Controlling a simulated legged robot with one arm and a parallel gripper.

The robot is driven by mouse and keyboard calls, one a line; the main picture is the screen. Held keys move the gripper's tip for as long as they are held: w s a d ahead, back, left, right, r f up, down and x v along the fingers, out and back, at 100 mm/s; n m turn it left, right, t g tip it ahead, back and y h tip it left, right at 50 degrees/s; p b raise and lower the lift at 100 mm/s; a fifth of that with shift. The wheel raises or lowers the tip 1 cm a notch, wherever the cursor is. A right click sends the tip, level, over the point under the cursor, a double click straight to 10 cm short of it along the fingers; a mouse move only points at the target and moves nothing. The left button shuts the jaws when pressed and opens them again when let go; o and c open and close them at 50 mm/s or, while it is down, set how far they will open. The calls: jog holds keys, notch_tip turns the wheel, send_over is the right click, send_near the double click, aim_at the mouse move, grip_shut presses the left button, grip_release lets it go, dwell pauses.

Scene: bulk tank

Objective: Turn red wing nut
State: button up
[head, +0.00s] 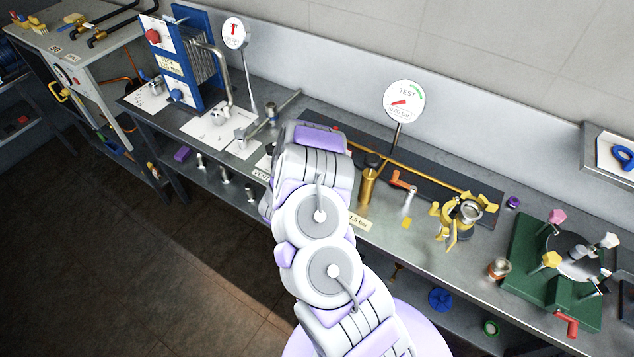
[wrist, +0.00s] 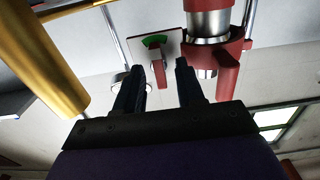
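In the wrist view a red wing-like part (wrist: 228,76) sticks out from a red collar (wrist: 203,57) around a steel cylinder (wrist: 208,24). I cannot tell for sure that it is the wing nut. The collar is just right of the right finger. In the head view my arm hides the gripper and these parts.
A thick yellow pipe (wrist: 40,52) is close on the left of the wrist view. In the head view, the steel bench holds a brass cylinder (head: 368,187), a yellow-handled fitting (head: 460,215) and a green base (head: 535,262). The round TEST gauge (head: 404,101) stands behind.

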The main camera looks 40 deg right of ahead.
jog(key=p+v, duration=0.1)
jog(key=v, duration=1.5)
jog(key=shift+a+f, duration=0.1)
jog(key=shift+f, duration=0.05)
